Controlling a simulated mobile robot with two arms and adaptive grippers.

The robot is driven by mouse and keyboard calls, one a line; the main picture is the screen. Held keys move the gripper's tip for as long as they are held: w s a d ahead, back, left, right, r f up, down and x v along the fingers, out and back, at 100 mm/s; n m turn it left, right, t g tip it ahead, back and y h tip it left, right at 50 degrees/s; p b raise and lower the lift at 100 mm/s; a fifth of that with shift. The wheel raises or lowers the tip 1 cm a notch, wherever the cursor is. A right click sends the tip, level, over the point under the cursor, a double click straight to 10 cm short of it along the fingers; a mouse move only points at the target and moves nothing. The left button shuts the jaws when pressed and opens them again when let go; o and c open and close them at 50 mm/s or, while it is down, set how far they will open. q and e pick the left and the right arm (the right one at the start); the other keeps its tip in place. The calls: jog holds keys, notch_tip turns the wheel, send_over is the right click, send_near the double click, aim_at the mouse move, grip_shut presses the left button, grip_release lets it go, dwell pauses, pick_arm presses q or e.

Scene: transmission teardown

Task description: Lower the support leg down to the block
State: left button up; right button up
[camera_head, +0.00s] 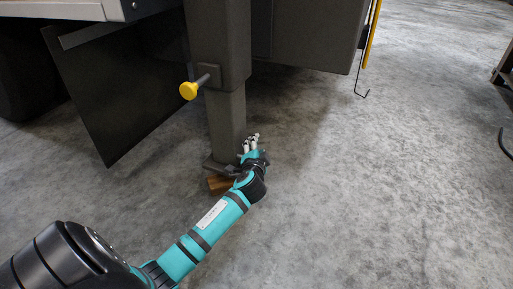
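The support leg (226,122) is a dark grey square post that comes down out of a wider sleeve (220,45). It has a flat foot plate (214,165) at its bottom. A brown wooden block (217,186) lies on the floor under the foot, partly hidden by my arm. I cannot tell whether the foot touches the block. A yellow knob (188,91) sticks out from the left side of the sleeve. My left gripper (251,143) is beside the leg's lower right side, just above the foot. Its finger opening and contact with the leg are unclear. My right gripper is out of view.
A black mud flap (118,85) hangs to the left of the leg, with a dark tyre (25,85) behind it. The trailer's grey body (310,35) overhangs at the top. A yellow bar and thin hook (362,92) hang at the right. The concrete floor right of the leg is clear.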

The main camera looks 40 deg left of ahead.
pick_arm(q)
jog(key=shift+r, duration=0.25)
